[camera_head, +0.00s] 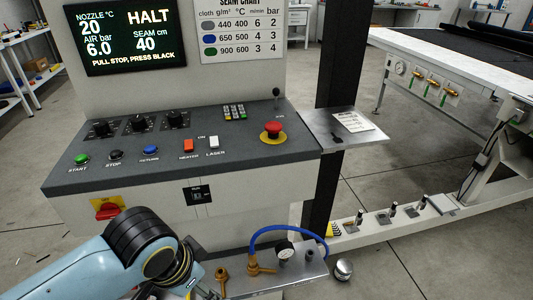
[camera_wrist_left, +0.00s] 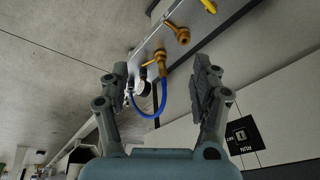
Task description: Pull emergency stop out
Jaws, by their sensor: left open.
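The emergency stop (camera_head: 273,128) is a red mushroom button on a yellow base, at the right of the sloping grey control panel (camera_head: 225,150) in the head view. My left arm comes in at the lower left, below the panel front; its fingertips cannot be made out there. In the left wrist view my left gripper (camera_wrist_left: 161,75) is open with nothing between its fingers. Behind them are a blue hose and brass fittings; the emergency stop is not in that view. The screen (camera_head: 126,38) reads HALT and "PULL STOP, PRESS BLACK". My right gripper is in neither view.
Green, black and blue buttons, knobs, heater and laser switches share the panel. A red rotary switch (camera_head: 108,209) sits on its front. Below are a blue hose (camera_head: 290,231), gauge and brass fittings. A metal shelf (camera_head: 343,128) adjoins the right side. Air above the emergency stop is clear.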

